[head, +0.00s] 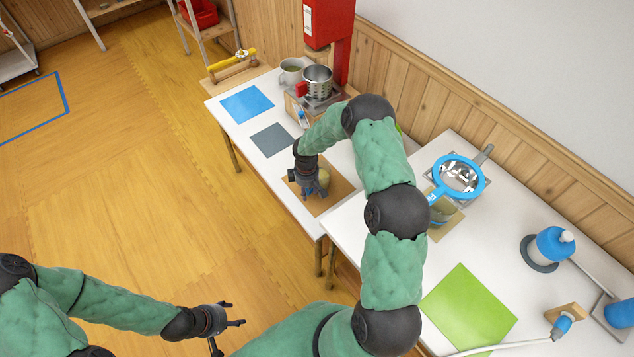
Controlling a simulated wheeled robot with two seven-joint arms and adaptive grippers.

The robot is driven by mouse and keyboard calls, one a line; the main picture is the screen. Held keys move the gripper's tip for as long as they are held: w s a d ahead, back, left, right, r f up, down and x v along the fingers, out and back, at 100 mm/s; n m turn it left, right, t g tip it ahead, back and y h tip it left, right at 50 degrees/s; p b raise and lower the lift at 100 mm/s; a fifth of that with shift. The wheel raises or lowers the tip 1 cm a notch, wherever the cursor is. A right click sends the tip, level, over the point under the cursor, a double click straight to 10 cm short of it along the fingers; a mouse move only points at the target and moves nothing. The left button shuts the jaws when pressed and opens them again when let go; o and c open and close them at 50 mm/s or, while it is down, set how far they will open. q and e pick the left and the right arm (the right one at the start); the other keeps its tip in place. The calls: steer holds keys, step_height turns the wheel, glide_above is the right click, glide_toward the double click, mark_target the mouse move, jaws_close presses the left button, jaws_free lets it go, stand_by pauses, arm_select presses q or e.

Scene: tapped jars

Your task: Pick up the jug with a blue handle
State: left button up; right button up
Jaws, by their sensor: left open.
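My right gripper (311,188) points down over a brown mat (336,190) on the far table. A yellowish round-topped vessel (324,178) is right beside its fingers, partly hidden by them. Some blue shows at the fingers; I cannot tell whether it is a handle, or whether the fingers are closed on anything. Another vessel (442,213), with blue at its left side, stands on a tan mat on the near table, partly under a blue ring. A grey mug (290,71) stands at the back of the far table. My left gripper (228,322) is open and empty, over the floor.
A metal pot (318,80) stands under a red dispenser (328,25). Blue (247,104), grey (271,140) and green (469,308) mats lie bare.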

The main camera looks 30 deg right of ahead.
jaws_close()
steer(key=shift+r, duration=0.1)
steer(key=shift+r, duration=0.1)
